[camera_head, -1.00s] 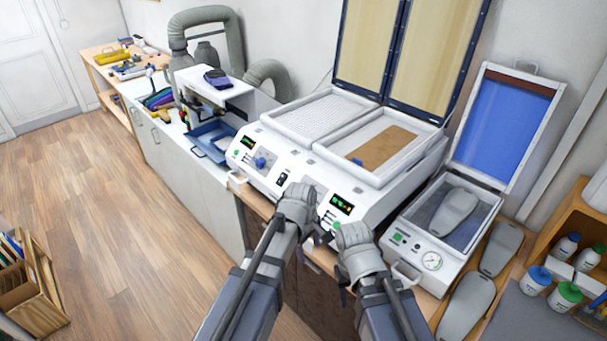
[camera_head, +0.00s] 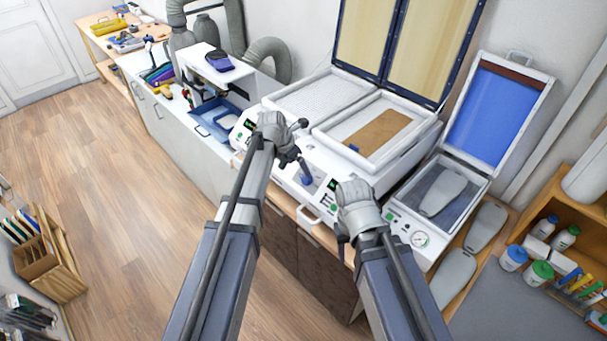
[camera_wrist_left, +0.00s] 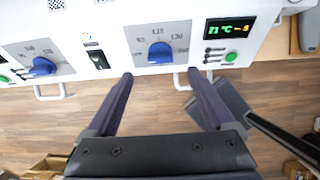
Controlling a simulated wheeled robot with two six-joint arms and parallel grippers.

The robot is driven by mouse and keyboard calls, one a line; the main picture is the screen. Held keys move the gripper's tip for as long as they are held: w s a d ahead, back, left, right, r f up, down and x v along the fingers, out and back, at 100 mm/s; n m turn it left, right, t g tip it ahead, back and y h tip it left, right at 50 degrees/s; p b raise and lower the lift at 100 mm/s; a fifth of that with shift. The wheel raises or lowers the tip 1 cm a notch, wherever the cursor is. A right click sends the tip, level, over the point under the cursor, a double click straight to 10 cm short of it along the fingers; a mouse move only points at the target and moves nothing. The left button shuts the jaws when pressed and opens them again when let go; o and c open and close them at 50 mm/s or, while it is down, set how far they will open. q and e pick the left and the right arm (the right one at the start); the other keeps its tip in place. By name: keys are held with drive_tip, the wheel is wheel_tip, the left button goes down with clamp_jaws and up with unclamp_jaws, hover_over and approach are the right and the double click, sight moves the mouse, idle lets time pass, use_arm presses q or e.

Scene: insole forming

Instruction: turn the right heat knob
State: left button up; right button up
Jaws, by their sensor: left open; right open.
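The right heat knob (camera_wrist_left: 160,52) is blue, on a grey dial plate in the middle of the left wrist view. The left heat knob (camera_wrist_left: 41,66) is also blue. My right gripper (camera_head: 343,235) is open and empty beside the machine's right front; its fingertips are partly hidden.
A lit display (camera_wrist_left: 231,30) and green button stand right of the right knob. A black switch (camera_wrist_left: 96,57) lies between the knobs. Handles stick out below the panel. A vacuum press (camera_head: 410,230) stands right of my right gripper.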

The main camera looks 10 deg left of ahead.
sight(305, 177)
use_arm(q)
drive_tip(key=b+x, duration=0.6)
drive_tip(key=x, duration=0.1)
drive_tip(key=shift+w+f+b, duration=0.1)
drive_tip(key=shift+f+b, duration=0.2)
drive_tip(key=shift+b, duration=0.05)
drive_tip(key=shift+r, duration=0.1)
drive_tip(key=shift+c, duration=0.2)
drive_tip(key=c, duration=1.3)
